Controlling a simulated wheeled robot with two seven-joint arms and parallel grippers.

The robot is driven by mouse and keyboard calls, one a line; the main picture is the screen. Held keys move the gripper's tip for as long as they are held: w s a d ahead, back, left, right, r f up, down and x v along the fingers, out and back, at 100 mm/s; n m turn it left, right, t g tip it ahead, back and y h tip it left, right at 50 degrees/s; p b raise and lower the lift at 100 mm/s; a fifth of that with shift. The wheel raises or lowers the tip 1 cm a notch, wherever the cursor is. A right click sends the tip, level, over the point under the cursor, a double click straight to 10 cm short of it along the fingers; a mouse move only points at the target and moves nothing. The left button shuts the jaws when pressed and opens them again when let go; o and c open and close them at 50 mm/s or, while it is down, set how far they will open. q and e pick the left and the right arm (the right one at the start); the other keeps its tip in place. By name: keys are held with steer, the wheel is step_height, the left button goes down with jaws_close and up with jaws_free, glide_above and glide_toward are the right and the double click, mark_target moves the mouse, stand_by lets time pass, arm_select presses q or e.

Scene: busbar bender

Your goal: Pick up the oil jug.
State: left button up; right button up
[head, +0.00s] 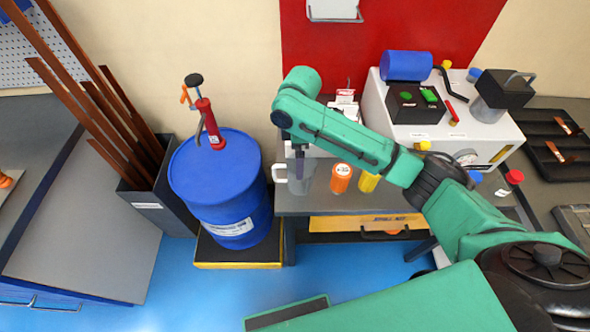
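The oil jug appears to be the grey jug (301,184) with a pale handle on its left. It stands upright at the left end of the grey bench, partly covered by my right arm. My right gripper (300,165) points down right at the jug's top, seen from above; I cannot tell whether it touches the jug or whether its fingers are apart. My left gripper is not in view.
An orange bottle (341,178) and a yellow bottle (368,181) stand close right of the jug. A blue drum (222,190) with a red hand pump (210,125) stands left of the bench. A white machine (440,125) is behind right.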

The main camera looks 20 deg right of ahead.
step_height(320, 180, down, 9)
steer(key=shift+f+p, duration=0.1)
steer(key=shift+p, duration=0.75)
steer(key=shift+w, duration=0.1)
steer(key=c, duration=1.1)
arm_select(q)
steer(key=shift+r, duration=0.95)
